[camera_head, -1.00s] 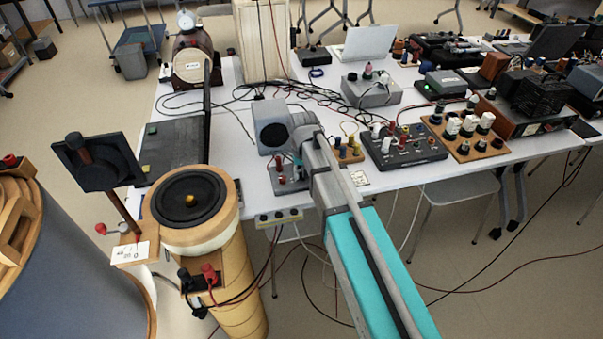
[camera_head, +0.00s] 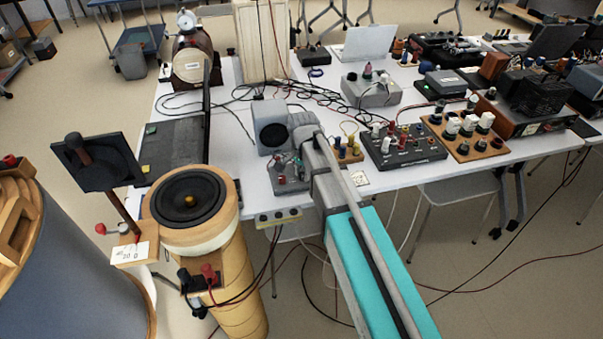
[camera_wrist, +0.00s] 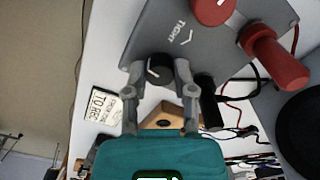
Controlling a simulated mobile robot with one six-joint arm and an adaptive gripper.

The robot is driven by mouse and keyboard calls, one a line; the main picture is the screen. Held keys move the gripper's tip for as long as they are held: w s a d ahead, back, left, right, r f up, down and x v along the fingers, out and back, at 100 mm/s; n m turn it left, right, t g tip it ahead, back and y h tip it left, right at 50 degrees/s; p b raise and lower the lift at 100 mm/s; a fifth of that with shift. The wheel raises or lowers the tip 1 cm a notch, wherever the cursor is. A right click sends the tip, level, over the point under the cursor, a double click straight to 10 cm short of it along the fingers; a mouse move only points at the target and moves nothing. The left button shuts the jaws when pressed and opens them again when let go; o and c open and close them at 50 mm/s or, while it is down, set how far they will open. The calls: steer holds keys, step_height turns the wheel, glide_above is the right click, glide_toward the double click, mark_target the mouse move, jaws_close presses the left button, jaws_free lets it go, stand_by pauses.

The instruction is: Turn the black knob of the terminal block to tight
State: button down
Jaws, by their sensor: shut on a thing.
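The terminal block (camera_wrist: 215,45) is a grey panel with a black knob (camera_wrist: 158,66) near its edge. It carries the word TIGHT and an arrow beside the knob. The knob has a white pointer line. My gripper (camera_wrist: 159,75) is shut on the black knob, one finger on each side.
A red knob (camera_wrist: 213,8) and a red post (camera_wrist: 274,58) stand on the same panel near my fingers. A grey box with a black speaker (camera_head: 270,133) stands just behind the block. A black control panel (camera_head: 403,148) is to the right. Loose cables lie around.

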steer(key=m, duration=0.4)
steer(key=shift+s+m, duration=0.2)
steer(key=shift+m, duration=0.1)
steer(key=m, duration=0.3)
steer(key=shift+m, duration=0.4)
steer(key=m, duration=0.3)
steer(key=shift+m, duration=2.1)
steer(key=c, duration=0.6)
jaws_free()
steer(key=shift+o, duration=0.8)
steer(key=shift+w, duration=0.1)
